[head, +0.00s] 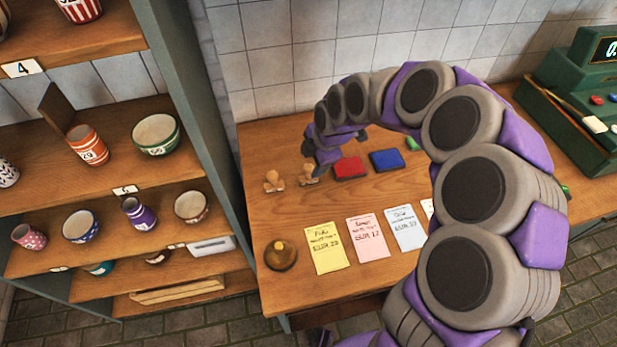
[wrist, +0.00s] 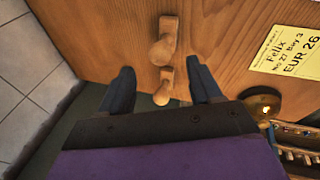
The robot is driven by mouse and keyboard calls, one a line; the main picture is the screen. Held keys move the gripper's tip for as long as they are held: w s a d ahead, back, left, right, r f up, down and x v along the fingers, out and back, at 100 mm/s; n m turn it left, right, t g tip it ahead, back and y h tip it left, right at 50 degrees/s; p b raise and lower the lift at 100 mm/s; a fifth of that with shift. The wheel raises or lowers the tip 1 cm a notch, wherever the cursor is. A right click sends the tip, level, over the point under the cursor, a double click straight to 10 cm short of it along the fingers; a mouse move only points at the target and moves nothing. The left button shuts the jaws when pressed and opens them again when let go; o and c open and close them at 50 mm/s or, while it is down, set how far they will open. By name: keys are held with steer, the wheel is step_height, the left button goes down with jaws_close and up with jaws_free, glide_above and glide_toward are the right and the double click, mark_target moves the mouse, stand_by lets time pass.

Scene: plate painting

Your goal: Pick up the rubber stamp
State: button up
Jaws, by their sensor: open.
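Two wooden stamps with knobbed handles stand on the wooden table near the wall: a left stamp (head: 273,182) and a right stamp (head: 308,175). My gripper (head: 318,168) is beside the right one in the head view. In the wrist view my gripper (wrist: 161,68) is open, with one dark finger on each side. One stamp (wrist: 163,90) shows between the fingers, and the other stamp (wrist: 165,42) lies just beyond the fingertips. Nothing is held. The wrist view does not show clearly how high the fingers are above the table.
A red pad (head: 350,168) and a blue pad (head: 386,160) lie right of the stamps. Yellow (head: 325,249), pink (head: 367,241) and blue (head: 405,229) tickets lie in front, beside a brass bell (head: 281,256). A tiled wall is behind; a pottery shelf (head: 190,110) stands left.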

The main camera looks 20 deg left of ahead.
mark_target(310, 166)
steer(key=shift+w+a+f, duration=0.1)
steer(key=shift+a+f, duration=0.45)
steer(key=shift+f, duration=0.3)
steer(key=f, duration=0.1)
steer(key=f+b, duration=0.1)
steer(key=f, duration=0.1)
steer(key=f+b, duration=0.1)
steer(key=shift+w+d+f, duration=0.15)
steer(key=shift+w+f, duration=0.05)
steer(key=shift+w, duration=0.2)
steer(key=shift+a+f, duration=0.1)
steer(key=shift+a, duration=0.45)
steer(key=c, duration=0.3)
steer(key=shift+d, duration=0.4)
steer(key=c, duration=0.6)
steer(key=shift+a, duration=0.15)
steer(key=shift+c, duration=1.3)
steer(key=shift+a, duration=0.15)
